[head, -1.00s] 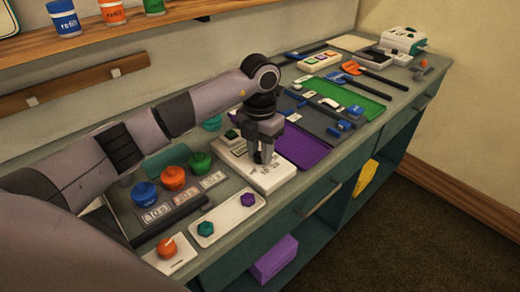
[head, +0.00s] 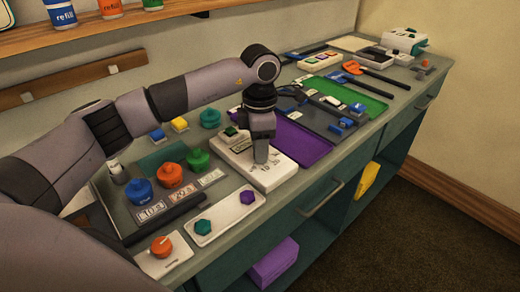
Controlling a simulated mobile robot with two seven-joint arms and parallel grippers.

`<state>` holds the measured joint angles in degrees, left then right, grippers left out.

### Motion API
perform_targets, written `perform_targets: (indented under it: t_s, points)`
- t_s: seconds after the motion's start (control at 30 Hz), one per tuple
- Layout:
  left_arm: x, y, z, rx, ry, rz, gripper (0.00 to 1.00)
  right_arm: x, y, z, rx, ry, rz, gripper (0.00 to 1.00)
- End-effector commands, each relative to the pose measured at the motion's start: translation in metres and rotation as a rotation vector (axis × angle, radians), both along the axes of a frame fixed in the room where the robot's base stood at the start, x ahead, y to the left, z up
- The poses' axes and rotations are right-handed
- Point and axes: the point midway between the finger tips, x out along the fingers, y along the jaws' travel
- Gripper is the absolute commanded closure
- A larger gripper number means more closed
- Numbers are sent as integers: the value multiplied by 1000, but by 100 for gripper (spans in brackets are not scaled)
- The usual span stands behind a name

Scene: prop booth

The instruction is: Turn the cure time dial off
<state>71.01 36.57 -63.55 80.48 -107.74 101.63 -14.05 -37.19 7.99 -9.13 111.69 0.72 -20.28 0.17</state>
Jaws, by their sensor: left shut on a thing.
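A white box (head: 282,176) with a dark green square part (head: 231,132) and printed marks stands on the counter in the middle of the head view. My left gripper (head: 261,158) points straight down onto this box, with its fingers seen edge-on. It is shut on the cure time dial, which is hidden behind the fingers. Some printed scale marks show beside the fingertips. The dial's pointer and setting cannot be read. My right gripper is not in view.
Blue (head: 139,190), orange (head: 171,174) and green (head: 198,160) lidded pots stand left of the box. A white plate with an orange knob (head: 161,246) lies at the front left. A purple mat (head: 300,146) lies just right of the box, with tools beyond.

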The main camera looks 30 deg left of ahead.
Motion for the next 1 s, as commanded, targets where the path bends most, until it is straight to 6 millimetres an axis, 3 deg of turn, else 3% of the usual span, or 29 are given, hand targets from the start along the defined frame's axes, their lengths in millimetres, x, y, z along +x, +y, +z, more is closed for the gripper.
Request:
perform_targets:
  t_s: [0.6,1.0]
  points:
    - [1,0,0,0,-4,-584,99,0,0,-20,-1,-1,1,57]
    - [1,0,0,-1,-3,-880,99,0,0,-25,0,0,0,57]
